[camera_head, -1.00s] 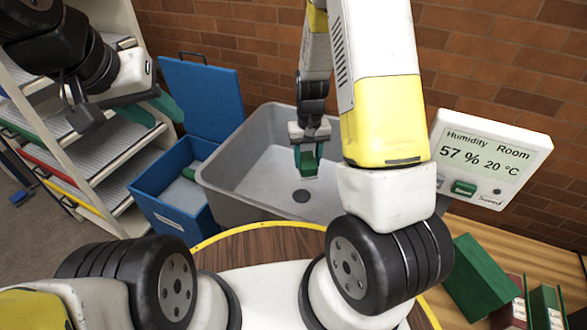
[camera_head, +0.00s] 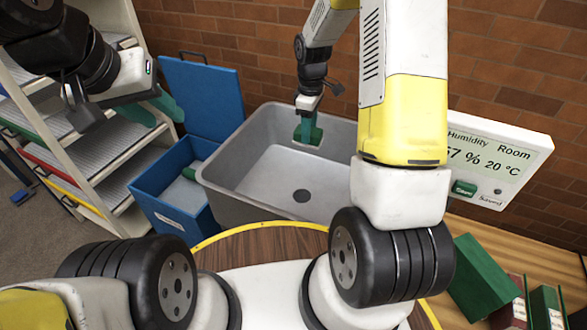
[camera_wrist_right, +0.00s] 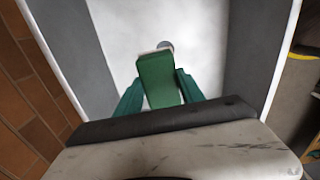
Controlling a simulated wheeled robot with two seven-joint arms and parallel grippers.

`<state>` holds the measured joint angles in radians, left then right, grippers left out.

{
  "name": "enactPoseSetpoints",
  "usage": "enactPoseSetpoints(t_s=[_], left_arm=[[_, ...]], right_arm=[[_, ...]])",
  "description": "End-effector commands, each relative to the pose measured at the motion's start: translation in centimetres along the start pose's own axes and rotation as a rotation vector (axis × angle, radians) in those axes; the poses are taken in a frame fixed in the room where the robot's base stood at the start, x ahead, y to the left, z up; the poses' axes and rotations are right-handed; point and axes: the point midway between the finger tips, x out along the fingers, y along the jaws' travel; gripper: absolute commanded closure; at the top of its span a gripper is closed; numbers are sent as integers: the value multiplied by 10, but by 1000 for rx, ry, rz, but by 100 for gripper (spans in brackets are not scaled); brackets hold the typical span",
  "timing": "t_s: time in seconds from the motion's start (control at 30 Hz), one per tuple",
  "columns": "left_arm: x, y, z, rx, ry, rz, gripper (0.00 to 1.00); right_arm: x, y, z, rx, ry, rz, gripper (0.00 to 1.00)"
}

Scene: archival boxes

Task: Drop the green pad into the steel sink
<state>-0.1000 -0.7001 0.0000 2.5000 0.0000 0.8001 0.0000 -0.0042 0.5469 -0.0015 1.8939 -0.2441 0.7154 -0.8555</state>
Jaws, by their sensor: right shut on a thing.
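My right gripper (camera_head: 308,136) is shut on the green pad (camera_wrist_right: 158,80), which shows between its two teal fingers in the right wrist view. In the head view it hangs over the far part of the steel sink (camera_head: 232,188), above the basin and apart from its floor. The sink is a grey open basin with a dark round drain (camera_head: 302,196) and looks empty. In the head view, the fingers hide most of the pad. My left gripper (camera_head: 152,110) is at the upper left, before the shelf, with its teal fingers apart and nothing seen between them.
A blue bin (camera_head: 172,218) with a raised lid stands left of the sink, with a green item inside. A shelf rack (camera_head: 92,165) is at the left. A humidity display (camera_head: 490,160) and green and red boxes (camera_head: 480,278) are at the right. A brick wall is behind.

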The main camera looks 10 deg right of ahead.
Motion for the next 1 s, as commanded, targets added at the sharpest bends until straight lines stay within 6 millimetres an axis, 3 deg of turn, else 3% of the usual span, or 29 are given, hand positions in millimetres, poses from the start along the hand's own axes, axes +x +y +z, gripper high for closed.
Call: enactPoseSetpoints(t_s=[0.4, 0.77, 0.8, 0.9, 1.0], left_arm=[[0, 0, 0, 0, 0, 0, 64], [0, 0, 0, 0, 0, 0, 64], [0, 0, 0, 0, 0, 0, 64], [0, 0, 0, 0, 0, 0, 64], [0, 0, 0, 0, 0, 0, 64]], right_arm=[[44, -1, 0, 3, -1, -1, 100], [48, -1, 0, 4, 0, -1, 100], [48, -1, 0, 4, 0, -1, 49], [48, -1, 0, 4, 0, -1, 29], [48, -1, 0, 4, 0, -1, 29]])
